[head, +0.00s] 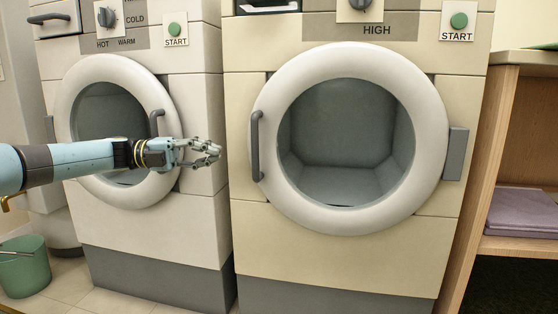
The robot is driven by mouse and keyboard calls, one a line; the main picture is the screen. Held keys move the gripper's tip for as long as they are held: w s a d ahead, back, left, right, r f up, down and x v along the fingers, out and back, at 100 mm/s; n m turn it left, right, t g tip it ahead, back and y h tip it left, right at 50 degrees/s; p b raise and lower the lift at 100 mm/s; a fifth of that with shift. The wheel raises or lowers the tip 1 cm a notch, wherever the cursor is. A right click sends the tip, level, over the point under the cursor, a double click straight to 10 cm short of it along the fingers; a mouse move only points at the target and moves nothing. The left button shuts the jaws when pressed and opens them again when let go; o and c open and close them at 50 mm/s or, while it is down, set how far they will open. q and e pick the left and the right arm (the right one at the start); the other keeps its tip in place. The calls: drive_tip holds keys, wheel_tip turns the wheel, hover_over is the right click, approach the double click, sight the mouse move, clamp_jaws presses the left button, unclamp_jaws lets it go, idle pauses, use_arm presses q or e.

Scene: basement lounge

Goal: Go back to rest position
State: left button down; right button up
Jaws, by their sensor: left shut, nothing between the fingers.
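My left gripper (212,150) reaches in from the left on its light blue arm. It is shut and empty, in front of the right edge of the left washing machine (150,225). It shows just right of that machine's round door (68,112) and dark handle. My left arm hides part of this door. The right washing machine (340,255) is cream, and its round door (433,130) is closed, with a dark handle on its left. Its drum looks empty through the glass. My right gripper is not in view.
Green START buttons sit on both machines, on the left one (174,30) and the right one (459,20). A wooden shelf unit (488,150) at the right holds folded purple cloth (522,212). A green bucket (25,268) stands on the floor at the lower left.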

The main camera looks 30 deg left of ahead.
use_arm(q)
drive_tip(key=s+d+f+n+t+y, duration=0.65)
drive_tip(key=s+d+f+n, duration=1.05)
drive_tip(key=s+d+f, duration=0.5)
drive_tip(key=s+a+f+n+g+y+p, duration=0.1)
drive_tip(key=s+f+n+g+y+p, duration=0.4)
drive_tip(key=s+p, duration=0.4)
drive_tip(key=s+a+f+n+g+y+p, duration=0.1)
drive_tip(key=s+f+n+g+y+p, duration=0.3)
drive_tip(key=s+f+n+g+p, duration=0.4)
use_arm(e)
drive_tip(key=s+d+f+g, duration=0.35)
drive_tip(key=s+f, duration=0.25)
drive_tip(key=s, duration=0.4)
use_arm(q)
drive_tip(key=s+a+r+m+g+p, duration=0.1)
drive_tip(key=s+a+r+g+p, duration=0.1)
drive_tip(key=s+p, duration=1)
drive_tip(key=s+r+g, duration=0.1)
drive_tip(key=s, duration=0.3)
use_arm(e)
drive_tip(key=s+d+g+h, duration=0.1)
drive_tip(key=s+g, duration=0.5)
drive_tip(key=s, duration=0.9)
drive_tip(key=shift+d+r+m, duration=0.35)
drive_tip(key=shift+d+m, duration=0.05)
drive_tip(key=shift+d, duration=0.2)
